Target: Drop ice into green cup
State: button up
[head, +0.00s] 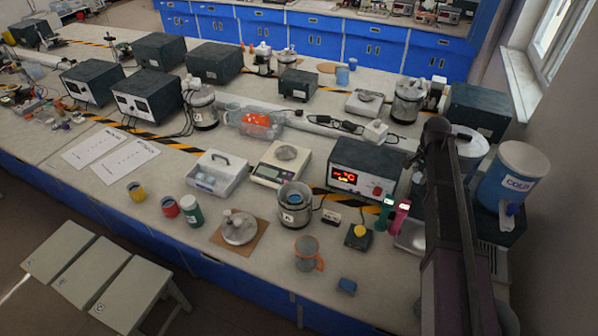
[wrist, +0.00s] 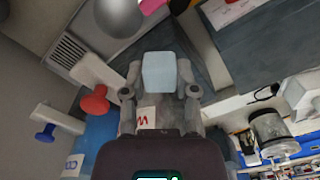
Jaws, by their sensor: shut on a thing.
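My gripper (wrist: 160,90) shows in the wrist view, its two fingers closed on the sides of a pale blue ice cube (wrist: 159,70). In the head view my arm rises at the right; I cannot make out the gripper or the held cube there. The green cup (head: 192,212) stands upright near the bench's front edge, left of centre, well away from my arm. An open white box (head: 230,187) behind it holds pale blue pieces that look like ice. The green cup does not show in the wrist view.
A red cup (head: 170,208) and a yellow cup (head: 136,192) stand left of the green cup. A metal-topped device on a brown board (head: 254,249), a glass-walled pot (head: 294,207) and a grey mug (head: 307,253) stand to its right. A COLD dispenser (head: 516,171) is at the far right.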

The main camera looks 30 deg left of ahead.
jog(key=shift+w+a, duration=0.1)
jog(key=shift+w, duration=0.2)
jog(key=shift+s+a, duration=0.1)
jog(key=shift+a, duration=0.2)
